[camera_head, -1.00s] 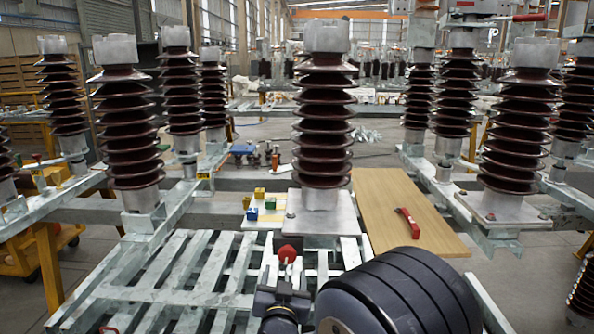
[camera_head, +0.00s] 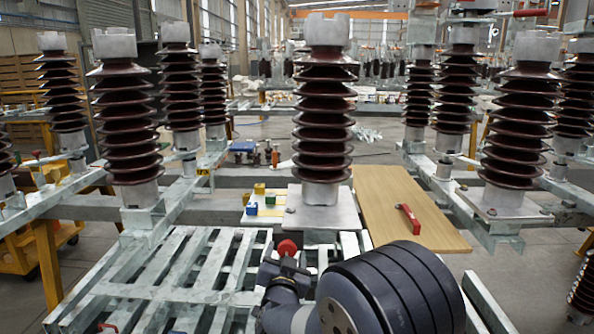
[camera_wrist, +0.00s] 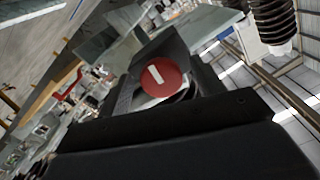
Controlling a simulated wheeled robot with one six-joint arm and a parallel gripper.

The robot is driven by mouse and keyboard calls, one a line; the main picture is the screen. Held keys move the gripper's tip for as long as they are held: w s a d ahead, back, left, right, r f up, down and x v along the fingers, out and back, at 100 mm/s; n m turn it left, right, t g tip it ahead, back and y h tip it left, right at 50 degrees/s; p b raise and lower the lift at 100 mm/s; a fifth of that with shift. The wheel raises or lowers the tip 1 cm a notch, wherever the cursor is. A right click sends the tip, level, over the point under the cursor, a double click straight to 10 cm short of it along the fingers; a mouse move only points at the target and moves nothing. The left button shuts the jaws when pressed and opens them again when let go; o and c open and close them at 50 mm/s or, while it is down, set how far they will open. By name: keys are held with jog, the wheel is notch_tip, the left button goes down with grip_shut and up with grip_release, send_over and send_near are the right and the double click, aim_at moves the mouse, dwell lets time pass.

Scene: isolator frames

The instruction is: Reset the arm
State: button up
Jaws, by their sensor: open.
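My arm rises from the bottom of the head view, with a large dark ribbed link at the lower right. My gripper (camera_head: 286,265) is at the arm's end, above the slatted metal frame (camera_head: 160,290), and is small and partly hidden there. A round red part (camera_head: 288,247) shows at its tip. In the wrist view the same red disc (camera_wrist: 166,80), with a white bar, sits against dark gripper parts. The gripper is open; its fingers are hard to make out. I see nothing clearly held.
Ribbed brown insulators (camera_head: 324,120) stand close ahead and on both sides. A wooden board (camera_head: 395,215) with a red-handled item (camera_head: 408,219) lies right of centre. Small coloured blocks (camera_head: 260,188) sit on a plate left of the central insulator. The slatted frame has bare space to the left.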

jog(key=m+b, duration=0.5)
jog(key=m, duration=0.6)
jog(key=shift+a+b, duration=0.15)
jog(key=shift+b, duration=0.2)
jog(key=m+b, duration=0.2)
jog(key=m, duration=0.4)
jog(key=shift+r, duration=0.15)
jog(key=m+b, duration=0.2)
jog(key=m, duration=0.3)
jog(key=shift+r, duration=0.2)
